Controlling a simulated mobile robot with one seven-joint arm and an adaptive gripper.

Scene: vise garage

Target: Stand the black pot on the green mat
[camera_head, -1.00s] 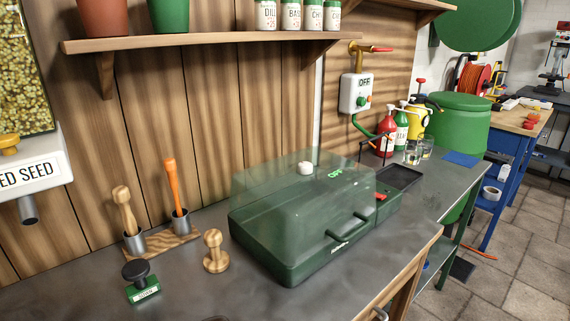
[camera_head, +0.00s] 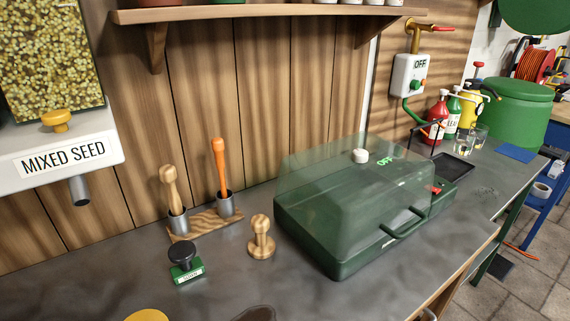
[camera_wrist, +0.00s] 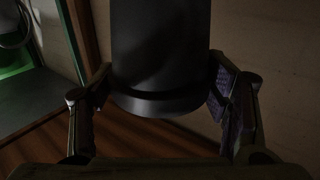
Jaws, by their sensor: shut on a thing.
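A black pot (camera_wrist: 160,50) fills the upper middle of the wrist view, with its round lower rim towards the camera. My gripper (camera_wrist: 158,97) is shut on the pot, with one finger on each side of it. The head view shows neither the pot nor my gripper. I cannot make out the green mat for sure in either view. A green strip (camera_wrist: 20,82) shows in shadow at the left of the wrist view, but I cannot tell what it is.
On the metal bench are a green lidded machine (camera_head: 360,205), a wooden tamper (camera_head: 261,240), a green stamp (camera_head: 187,268) and a wooden holder (camera_head: 205,222) with two tools. A blue mat (camera_head: 516,152) lies far right. The bench front middle is mostly clear.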

